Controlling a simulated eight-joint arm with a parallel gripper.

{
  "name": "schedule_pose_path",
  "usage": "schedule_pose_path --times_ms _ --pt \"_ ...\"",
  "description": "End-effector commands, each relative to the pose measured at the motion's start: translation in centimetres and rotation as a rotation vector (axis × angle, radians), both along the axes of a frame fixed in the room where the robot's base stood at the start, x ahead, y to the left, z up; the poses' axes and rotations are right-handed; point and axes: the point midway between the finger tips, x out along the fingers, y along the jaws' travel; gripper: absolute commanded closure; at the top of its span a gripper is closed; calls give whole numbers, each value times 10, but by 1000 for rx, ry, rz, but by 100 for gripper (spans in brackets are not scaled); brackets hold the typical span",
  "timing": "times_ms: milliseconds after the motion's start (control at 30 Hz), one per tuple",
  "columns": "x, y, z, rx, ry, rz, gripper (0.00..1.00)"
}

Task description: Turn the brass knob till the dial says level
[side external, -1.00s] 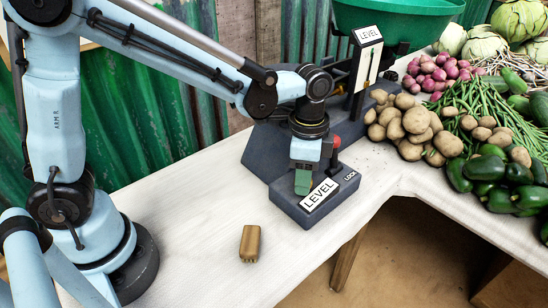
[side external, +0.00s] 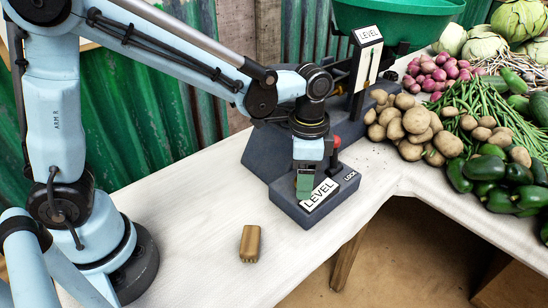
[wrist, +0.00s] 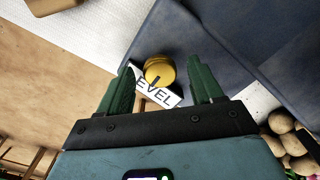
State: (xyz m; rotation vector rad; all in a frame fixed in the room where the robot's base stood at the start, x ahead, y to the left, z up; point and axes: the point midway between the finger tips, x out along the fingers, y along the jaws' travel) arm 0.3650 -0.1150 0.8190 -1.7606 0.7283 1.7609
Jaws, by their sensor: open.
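The brass knob (wrist: 160,70) is a round gold disc with a dark mark across its lower part, on the dark blue-grey scale base (side external: 258,151). In the wrist view it lies between the two green fingers of my gripper (wrist: 161,66), with gaps visible on both sides. In the side view my gripper (side external: 304,186) points down over the front of the base and hides the knob. The dial (side external: 366,65) is an upright pale panel under a LEVEL sign; its pointer is too small to read.
A red-topped lever (side external: 336,143) stands close behind my gripper, near a LOCK label (side external: 350,175). A brown block (side external: 250,243) lies on the white table (side external: 190,215). Potatoes (side external: 415,120) crowd the right of the scale. The front-left table is mostly clear.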

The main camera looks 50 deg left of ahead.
Motion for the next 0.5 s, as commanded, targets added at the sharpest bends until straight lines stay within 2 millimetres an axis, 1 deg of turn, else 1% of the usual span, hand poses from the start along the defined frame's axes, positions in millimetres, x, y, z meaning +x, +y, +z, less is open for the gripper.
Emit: schedule_pose_path --times_ms 167,267,500 --pt "0 0 13 0 0 0 35" --pt "0 0 28 0 0 0 35" --pt "0 0 69 0 0 0 35"
